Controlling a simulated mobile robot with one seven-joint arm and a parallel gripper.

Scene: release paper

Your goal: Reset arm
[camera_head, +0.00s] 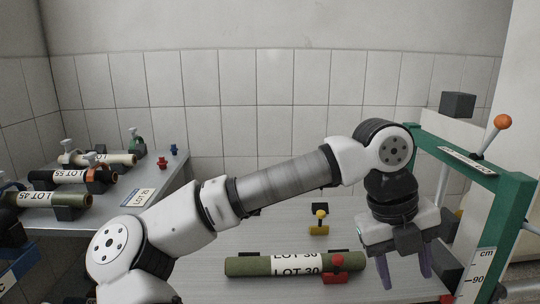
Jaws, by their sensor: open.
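My gripper (406,264) hangs at the right of the head view, pointing down, its two purple-grey fingers apart with nothing seen between them. My arm reaches across the picture from lower left to upper right. Left of the gripper, a green roll (245,266) with a white "LOT 30" label lies on the grey table. The roll and the gripper look apart.
A green frame (510,215) with an orange-knobbed lever (502,122) and a cm scale (482,270) stands close on the right. A side table (160,186) at left holds several labelled rolls. A small yellow-knobbed piece (319,222) stands behind the green roll.

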